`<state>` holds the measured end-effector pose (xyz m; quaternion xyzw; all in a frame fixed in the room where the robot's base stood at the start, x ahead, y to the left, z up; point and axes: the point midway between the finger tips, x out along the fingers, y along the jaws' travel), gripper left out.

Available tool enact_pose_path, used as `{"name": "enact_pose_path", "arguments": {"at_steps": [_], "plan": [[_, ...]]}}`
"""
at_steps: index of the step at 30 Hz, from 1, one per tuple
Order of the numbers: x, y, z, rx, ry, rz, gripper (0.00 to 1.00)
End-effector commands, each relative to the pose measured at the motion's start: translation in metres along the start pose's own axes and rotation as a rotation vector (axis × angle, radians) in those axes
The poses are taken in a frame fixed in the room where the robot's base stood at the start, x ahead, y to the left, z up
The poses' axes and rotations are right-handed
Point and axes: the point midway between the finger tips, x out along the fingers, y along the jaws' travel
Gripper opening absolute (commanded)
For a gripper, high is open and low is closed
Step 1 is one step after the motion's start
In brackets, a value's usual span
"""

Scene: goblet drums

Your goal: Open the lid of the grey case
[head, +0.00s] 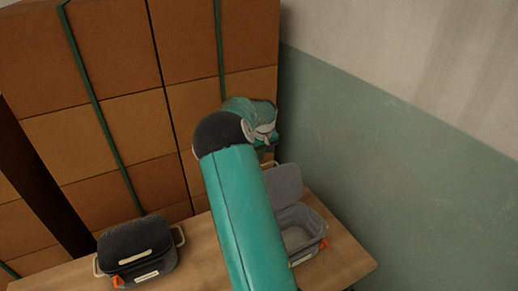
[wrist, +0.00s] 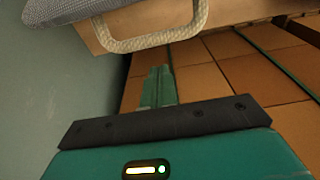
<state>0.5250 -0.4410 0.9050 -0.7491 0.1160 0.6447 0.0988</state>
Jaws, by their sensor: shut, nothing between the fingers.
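The grey case (head: 310,222) stands on the right part of the table, partly behind my arm. Its lid (head: 286,182) is raised, standing up at the back, and the pale inside of the case shows. In the wrist view, a grey textured part of the case (wrist: 75,10) and a pale rope-like handle (wrist: 150,42) show at the top. My gripper (wrist: 158,75) is shut and empty, apart from the handle in the wrist picture. In the head view my arm hides the fingers.
A black case (head: 137,252) with light handles and orange clips stands shut on the left of the wooden table (head: 205,240). Brown panels (head: 120,60) with green strips rise behind. A green and white wall (head: 400,140) is close on the right.

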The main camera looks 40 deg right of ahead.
Motion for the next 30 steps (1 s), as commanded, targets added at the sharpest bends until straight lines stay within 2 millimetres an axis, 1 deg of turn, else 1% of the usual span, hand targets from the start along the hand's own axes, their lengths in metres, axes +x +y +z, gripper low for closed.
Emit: {"name": "enact_pose_path", "arguments": {"at_steps": [3, 6, 20, 26, 30], "plan": [[-0.005, -0.001, 0.013, -0.001, -0.001, -0.001, 0.0], [-0.007, -0.001, 0.02, -0.002, -0.002, -0.002, 0.0], [-0.009, 0.0, 0.024, 0.0, 0.005, -0.002, 0.0], [-0.018, 0.001, 0.034, 0.004, 0.068, -0.007, 0.0], [-0.027, 0.001, 0.045, 0.003, 0.132, -0.007, 0.0]]}}
